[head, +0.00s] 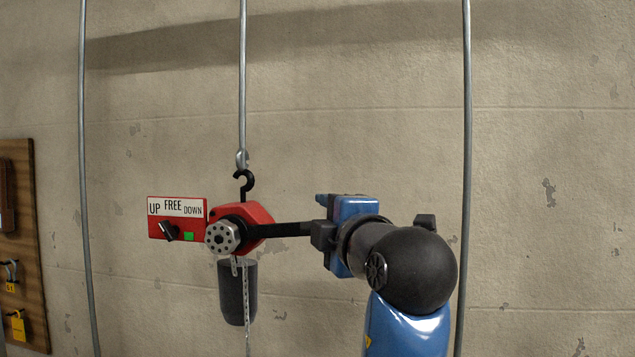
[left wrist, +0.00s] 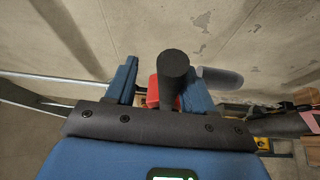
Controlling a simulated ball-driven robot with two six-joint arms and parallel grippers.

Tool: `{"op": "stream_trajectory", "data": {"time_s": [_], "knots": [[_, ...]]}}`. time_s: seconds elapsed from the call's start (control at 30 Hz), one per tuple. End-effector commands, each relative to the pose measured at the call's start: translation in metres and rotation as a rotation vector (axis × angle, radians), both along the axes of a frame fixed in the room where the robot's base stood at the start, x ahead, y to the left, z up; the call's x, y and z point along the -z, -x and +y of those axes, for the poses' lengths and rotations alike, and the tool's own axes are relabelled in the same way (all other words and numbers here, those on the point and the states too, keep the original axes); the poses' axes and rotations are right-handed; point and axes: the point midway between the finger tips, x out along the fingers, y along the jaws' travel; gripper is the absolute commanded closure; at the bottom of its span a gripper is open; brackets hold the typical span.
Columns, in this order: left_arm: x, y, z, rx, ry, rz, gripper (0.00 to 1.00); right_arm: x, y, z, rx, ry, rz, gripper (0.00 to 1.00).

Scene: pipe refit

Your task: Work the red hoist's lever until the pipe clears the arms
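The red hoist (head: 257,214) hangs from a black hook under a rod, and also shows in the left wrist view (left wrist: 152,92). Its black lever (head: 285,229) points right, about level, toward my left gripper (head: 325,225). In the left wrist view, the lever's round end (left wrist: 174,65) stands between the fingers of my left gripper (left wrist: 160,88), close to the right finger. A gap shows on its left side, so the fingers look open around it. My right gripper is not in view. The pipe is not identifiable.
A red selector plate (head: 178,220) reads UP, FREE, DOWN; its black knob (head: 168,231) tilts toward UP, beside a green square. A dark cylinder (head: 237,292) and chain (head: 246,300) hang below. Vertical rods (head: 466,120) flank the hoist. A wooden tool board (head: 30,240) is far left.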

Motion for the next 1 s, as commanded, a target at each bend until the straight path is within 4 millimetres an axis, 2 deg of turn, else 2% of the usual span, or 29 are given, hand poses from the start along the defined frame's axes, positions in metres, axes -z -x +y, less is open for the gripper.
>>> {"op": "stream_trajectory", "data": {"time_s": [0.03, 0.2, 0.57, 0.77, 1.0], "knots": [[-0.012, 0.000, 0.002, -0.002, 0.015, 0.000, 0.49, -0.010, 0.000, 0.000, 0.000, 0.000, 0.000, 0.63], [-0.028, -0.001, 0.006, -0.003, 0.069, 0.012, 0.49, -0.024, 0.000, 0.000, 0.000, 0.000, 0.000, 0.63], [-0.028, -0.001, 0.007, -0.002, 0.087, 0.017, 0.49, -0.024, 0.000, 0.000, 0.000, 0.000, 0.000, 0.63], [-0.018, -0.001, 0.005, -0.001, 0.065, 0.014, 0.49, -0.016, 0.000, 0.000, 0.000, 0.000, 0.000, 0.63], [0.009, 0.000, -0.001, 0.001, -0.010, -0.001, 0.49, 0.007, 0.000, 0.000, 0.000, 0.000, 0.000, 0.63]]}}
